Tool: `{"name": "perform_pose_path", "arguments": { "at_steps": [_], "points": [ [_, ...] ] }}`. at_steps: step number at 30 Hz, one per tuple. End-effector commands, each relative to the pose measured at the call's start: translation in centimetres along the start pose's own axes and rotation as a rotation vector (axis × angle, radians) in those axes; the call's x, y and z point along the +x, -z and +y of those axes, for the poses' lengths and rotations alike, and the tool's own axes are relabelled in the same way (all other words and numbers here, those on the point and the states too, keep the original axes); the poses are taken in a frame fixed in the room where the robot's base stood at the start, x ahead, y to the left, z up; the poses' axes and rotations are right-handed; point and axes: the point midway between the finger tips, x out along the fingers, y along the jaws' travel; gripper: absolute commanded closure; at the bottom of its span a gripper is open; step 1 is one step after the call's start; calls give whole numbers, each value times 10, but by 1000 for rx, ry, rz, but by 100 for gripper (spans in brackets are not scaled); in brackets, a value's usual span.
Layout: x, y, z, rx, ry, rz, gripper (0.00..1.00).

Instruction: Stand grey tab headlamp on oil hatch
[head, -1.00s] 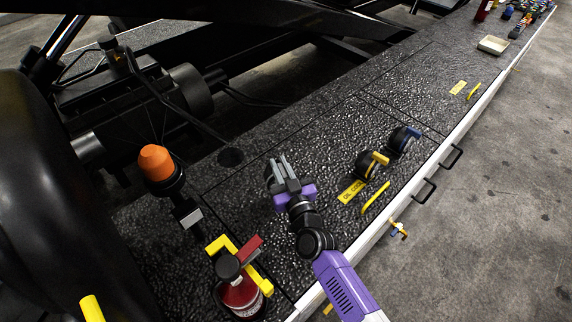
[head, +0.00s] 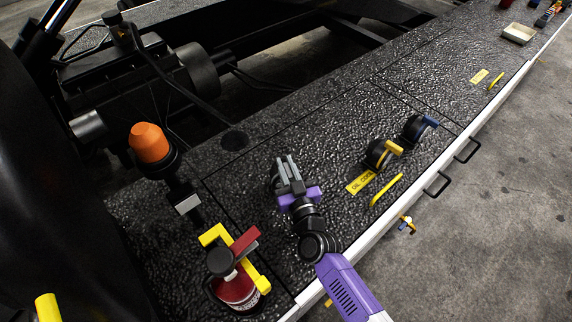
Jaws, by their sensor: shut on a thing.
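My gripper (head: 289,172) is over the near part of the black textured deck panel with the yellow oil label (head: 360,183); this panel is the oil hatch (head: 325,140). Its grey fingers are shut on a dark round thing, the grey tab headlamp (head: 275,183), mostly hidden behind the fingers and wrist. I cannot tell whether it touches the hatch. A headlamp with a yellow tab (head: 376,155) and one with a blue tab (head: 413,130) stand on the hatch to the right, beyond the label.
A red extinguisher (head: 236,290) in a yellow bracket stands left of my arm. An orange beacon (head: 150,143) is at the left. A yellow handle (head: 387,190) lies near the white deck edge. A shallow tray (head: 518,34) is far right. The hatch's middle is clear.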

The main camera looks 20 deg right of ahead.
Motion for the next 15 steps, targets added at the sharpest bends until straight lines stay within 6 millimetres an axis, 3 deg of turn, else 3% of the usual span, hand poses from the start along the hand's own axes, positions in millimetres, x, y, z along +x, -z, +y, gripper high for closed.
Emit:
{"name": "perform_pose_path", "arguments": {
  "at_steps": [1,4,15],
  "points": [
    [0,-2,0,-1,0,0,82],
    [0,-1,0,0,0,0,62],
    [0,2,0,0,0,0,62]
  ]
}}
